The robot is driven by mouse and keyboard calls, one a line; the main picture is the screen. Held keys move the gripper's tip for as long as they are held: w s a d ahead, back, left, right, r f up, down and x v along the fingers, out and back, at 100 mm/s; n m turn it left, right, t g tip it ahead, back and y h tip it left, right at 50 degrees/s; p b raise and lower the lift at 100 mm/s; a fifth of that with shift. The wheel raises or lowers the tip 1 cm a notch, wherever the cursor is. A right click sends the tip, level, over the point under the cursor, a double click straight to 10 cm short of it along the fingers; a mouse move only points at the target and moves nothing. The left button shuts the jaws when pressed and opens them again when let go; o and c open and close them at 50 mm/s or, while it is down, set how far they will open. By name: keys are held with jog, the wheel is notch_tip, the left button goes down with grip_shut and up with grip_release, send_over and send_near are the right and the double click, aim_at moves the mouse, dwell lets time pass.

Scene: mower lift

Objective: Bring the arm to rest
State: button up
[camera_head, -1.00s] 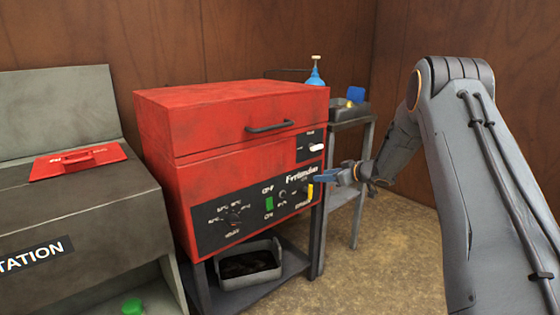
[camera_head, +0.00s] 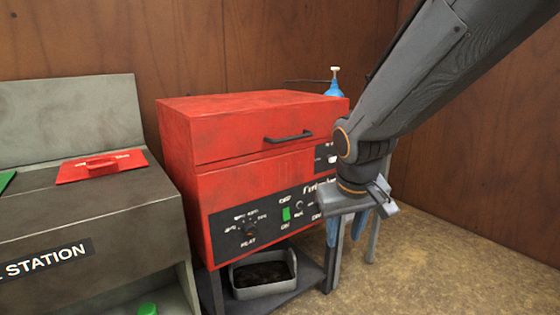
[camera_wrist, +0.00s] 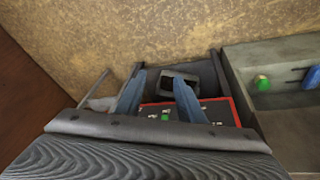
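My gripper (camera_head: 344,240) hangs in front of the right part of the red machine (camera_head: 250,135) in the head view. It points down, with its two blue fingers apart and nothing seen between them. My arm comes in from the upper right and covers part of the machine's front. In the wrist view my gripper (camera_wrist: 160,76) shows both blue fingers spread. The machine's black control panel (camera_wrist: 195,112) lies beyond and between them, partly hidden by the fingers and my wrist.
The grey station cabinet (camera_head: 90,225) with a red handled plate (camera_head: 100,167) stands at left. A grey bin (camera_head: 263,290) sits on the shelf under the machine. A blue bottle (camera_head: 334,88) stands behind it. Open floor (camera_head: 440,265) lies at right, before the wooden wall (camera_head: 480,150).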

jog(key=s+a+f+g+y, duration=0.1)
jog(key=s+a+g, duration=0.1)
jog(key=s, duration=0.7)
jog(key=s+a+g, duration=0.2)
jog(key=s, duration=0.8)
jog(key=w+d+r+m+p, duration=0.1)
jog(key=d+r+m+p, duration=0.1)
jog(key=d+r+p, duration=0.7)
jog(key=p, duration=0.8)
jog(key=shift+d+h, duration=0.25)
jog(key=shift+h, duration=0.05)
